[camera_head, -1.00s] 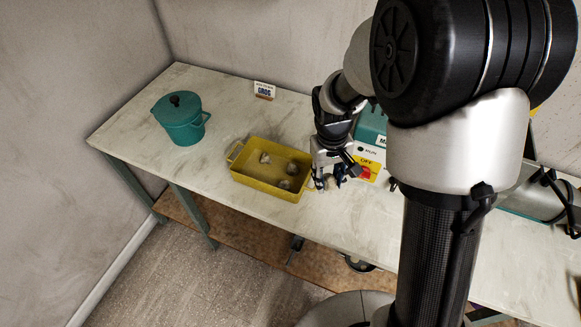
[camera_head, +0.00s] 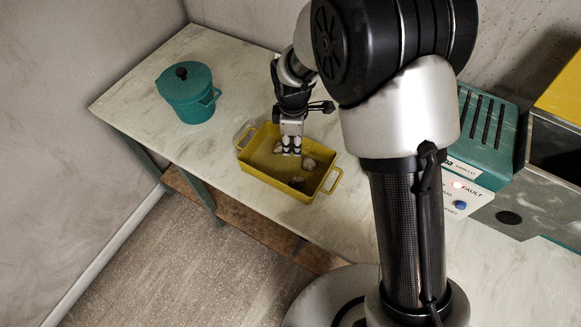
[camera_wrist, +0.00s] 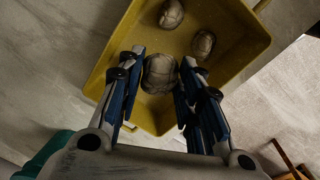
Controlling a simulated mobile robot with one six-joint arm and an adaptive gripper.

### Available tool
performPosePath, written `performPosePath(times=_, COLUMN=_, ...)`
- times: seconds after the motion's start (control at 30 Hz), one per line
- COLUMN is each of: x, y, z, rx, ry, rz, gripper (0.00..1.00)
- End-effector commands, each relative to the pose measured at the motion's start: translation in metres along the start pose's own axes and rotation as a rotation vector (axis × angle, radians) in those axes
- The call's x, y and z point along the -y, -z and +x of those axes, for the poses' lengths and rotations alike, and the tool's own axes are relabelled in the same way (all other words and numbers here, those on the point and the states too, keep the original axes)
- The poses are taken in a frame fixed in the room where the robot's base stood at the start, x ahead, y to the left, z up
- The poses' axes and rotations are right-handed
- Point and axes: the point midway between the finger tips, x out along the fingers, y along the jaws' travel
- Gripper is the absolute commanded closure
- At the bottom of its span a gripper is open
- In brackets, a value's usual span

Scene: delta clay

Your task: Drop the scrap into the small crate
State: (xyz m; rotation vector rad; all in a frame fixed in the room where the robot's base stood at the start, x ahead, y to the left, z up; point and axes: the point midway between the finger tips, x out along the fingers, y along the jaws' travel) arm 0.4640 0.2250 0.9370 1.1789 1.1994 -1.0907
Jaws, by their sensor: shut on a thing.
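The yellow crate (camera_head: 262,180), shallow with a loop handle at each end, stands on the bench. My gripper (camera_head: 291,152) points down into it, its fingers inside the rim in the head view. In the wrist view my gripper (camera_wrist: 158,80) has its blue-padded fingers on either side of a pale, rounded lump of scrap (camera_wrist: 160,73) and is shut on it. Two more lumps lie loose on the crate floor, one (camera_wrist: 171,13) and another (camera_wrist: 203,44), beyond the fingertips. Whether the held lump touches the floor is hard to tell.
A teal lidded pot (camera_head: 188,97) stands on the bench left of the crate. A teal and white machine (camera_head: 482,140) with a fault lamp and a blue button stands to the right. The marble-like bench top (camera_head: 215,140) is clear between pot and crate.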

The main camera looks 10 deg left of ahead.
Motion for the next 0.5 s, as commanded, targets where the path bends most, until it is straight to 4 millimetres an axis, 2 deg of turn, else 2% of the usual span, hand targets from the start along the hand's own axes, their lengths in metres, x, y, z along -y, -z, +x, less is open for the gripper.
performPosePath(times=0.03, x=0.001, y=0.000, z=0.011, rx=0.001, ry=0.001, rz=0.001, gripper=0.92)
performPosePath(times=0.2, x=0.002, y=-0.001, z=0.030, rx=0.001, ry=0.001, rz=0.001, gripper=0.92)
performPosePath(times=0.5, x=0.003, y=-0.001, z=0.037, rx=0.000, ry=0.000, rz=0.002, gripper=0.92)
